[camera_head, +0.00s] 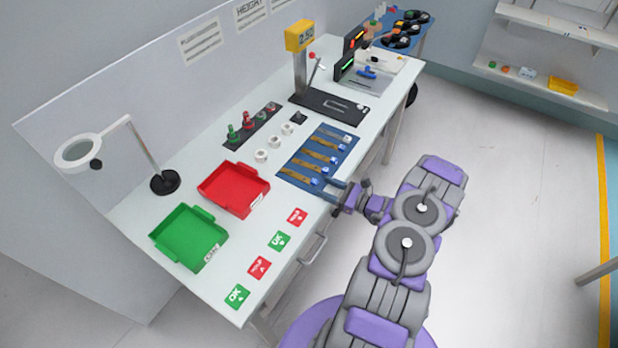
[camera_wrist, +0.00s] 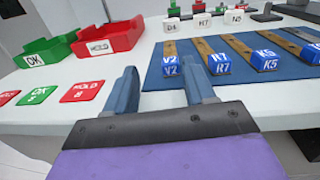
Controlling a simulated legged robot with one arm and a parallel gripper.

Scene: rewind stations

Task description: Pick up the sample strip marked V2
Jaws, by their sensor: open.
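The V2 strip is a brown strip with a blue end block marked V2 (camera_wrist: 171,64), leftmost on the blue mat in the wrist view. In the head view it is the nearest strip (camera_head: 296,174) on the mat (camera_head: 283,176). My gripper (camera_wrist: 160,82) is open and empty, its two fingers pointing toward the V2 block from in front of the mat. The fingertips appear short of the block, with a gap between. In the head view my gripper (camera_head: 335,188) is at the table's front edge, beside the mat's near corner.
Strips marked R7 (camera_wrist: 218,64) and K5 (camera_wrist: 266,61) lie right of V2, with another beyond. A red HOLD tray (camera_head: 234,188) and a green OK tray (camera_head: 189,237) stand left. OK and HOLD cards (camera_head: 279,241) lie near the front edge. A scale post (camera_head: 300,73) stands behind.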

